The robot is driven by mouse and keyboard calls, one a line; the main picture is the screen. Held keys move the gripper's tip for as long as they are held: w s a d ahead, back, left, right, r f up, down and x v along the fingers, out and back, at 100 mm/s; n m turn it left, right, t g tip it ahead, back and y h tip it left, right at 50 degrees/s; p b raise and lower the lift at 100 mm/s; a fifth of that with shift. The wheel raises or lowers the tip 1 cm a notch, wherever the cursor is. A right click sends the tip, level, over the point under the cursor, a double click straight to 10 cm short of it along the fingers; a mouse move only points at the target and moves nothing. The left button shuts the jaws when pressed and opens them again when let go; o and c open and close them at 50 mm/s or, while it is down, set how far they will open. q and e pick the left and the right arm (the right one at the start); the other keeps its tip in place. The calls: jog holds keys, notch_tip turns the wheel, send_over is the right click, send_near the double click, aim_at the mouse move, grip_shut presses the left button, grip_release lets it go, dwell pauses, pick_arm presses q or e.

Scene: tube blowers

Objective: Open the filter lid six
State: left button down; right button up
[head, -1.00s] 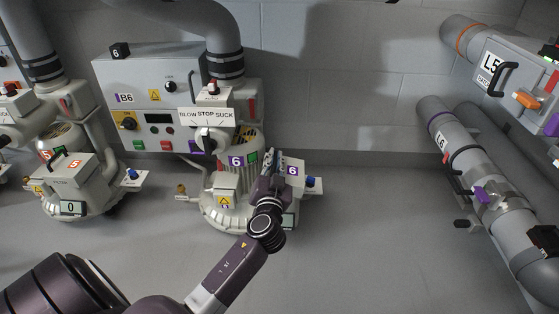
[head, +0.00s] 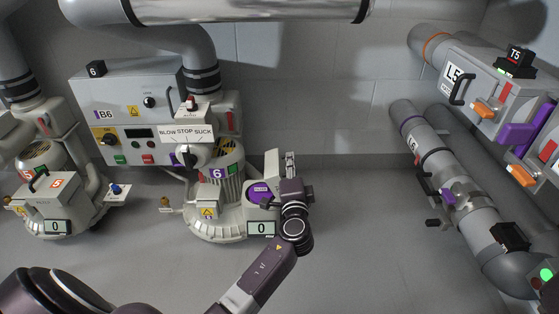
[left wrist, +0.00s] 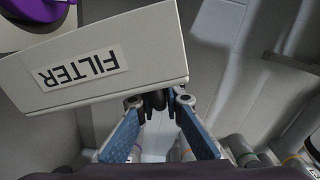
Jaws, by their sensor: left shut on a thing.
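Blower six (head: 215,180) stands left of centre in the head view, with a purple 6 label. Its filter box (head: 262,228) is open, and a round purple part (head: 261,194) shows inside. The filter lid (head: 271,166) stands raised at the right of the box. In the left wrist view the lid (left wrist: 130,65) shows its FILTER label upside down. My left gripper (head: 290,162) is at the lid's right side. Its blue-padded fingers (left wrist: 158,103) are shut on the lid's black handle (left wrist: 155,99). My right gripper is not in view.
A control box (head: 125,110) stands behind the blower. Blower five (head: 55,200) is at the left, its filter box closed. Large grey pipes (head: 450,180) with boxes L5 and T5 (head: 516,62) line the right. The floor between is clear.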

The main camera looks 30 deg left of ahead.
pick_arm(q)
jog(key=w+d+f+m, duration=0.3)
jog(key=d+m, duration=0.1)
jog(key=m, duration=0.1)
jog(key=shift+d+m, duration=0.4)
dwell(0.4)
jog(key=c, duration=2)
grip_release()
jog(key=shift+c, duration=0.2)
jog(key=v, duration=1.2)
jog(key=shift+d+f, duration=0.1)
